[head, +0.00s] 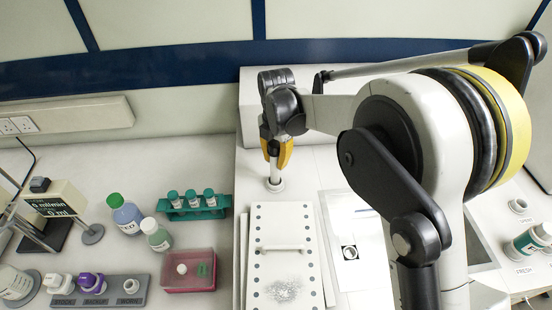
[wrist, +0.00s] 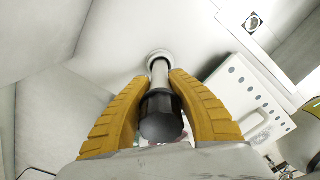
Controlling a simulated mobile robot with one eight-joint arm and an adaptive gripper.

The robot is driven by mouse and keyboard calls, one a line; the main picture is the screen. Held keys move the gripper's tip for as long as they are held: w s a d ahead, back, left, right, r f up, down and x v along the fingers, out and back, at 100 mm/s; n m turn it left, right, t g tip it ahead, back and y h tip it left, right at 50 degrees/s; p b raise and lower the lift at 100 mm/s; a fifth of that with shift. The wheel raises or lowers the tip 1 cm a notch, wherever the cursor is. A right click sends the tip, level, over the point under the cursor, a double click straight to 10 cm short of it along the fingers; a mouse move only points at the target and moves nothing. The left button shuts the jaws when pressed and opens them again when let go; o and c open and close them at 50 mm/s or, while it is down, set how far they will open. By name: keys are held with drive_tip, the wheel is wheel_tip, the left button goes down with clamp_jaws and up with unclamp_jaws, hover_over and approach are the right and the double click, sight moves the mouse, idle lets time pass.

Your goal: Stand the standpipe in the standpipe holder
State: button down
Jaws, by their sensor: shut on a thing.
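My gripper (head: 277,152) is shut on the standpipe (head: 274,172), a pale pipe with a dark end, at the back of the bench. In the wrist view the yellow fingers of my gripper (wrist: 164,80) lie on both sides of the standpipe (wrist: 160,75), and its black end faces the camera. The pipe looks close to upright. Its far end meets the round white standpipe holder (head: 275,186), which also shows in the wrist view (wrist: 158,53). I cannot tell how deep the pipe sits in it.
A white panel with black holes and a handle (head: 283,220) stands just in front of the holder. To the left are a teal rack (head: 194,213), bottles (head: 126,216) and a pink tray (head: 190,285). A wall lies close behind.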

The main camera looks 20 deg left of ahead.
drive_tip(key=shift+f, duration=0.15)
drive_tip(key=c, duration=1.2)
unclamp_jaws()
wheel_tip(320, 180, up, 12)
drive_tip(key=shift+r, duration=0.1)
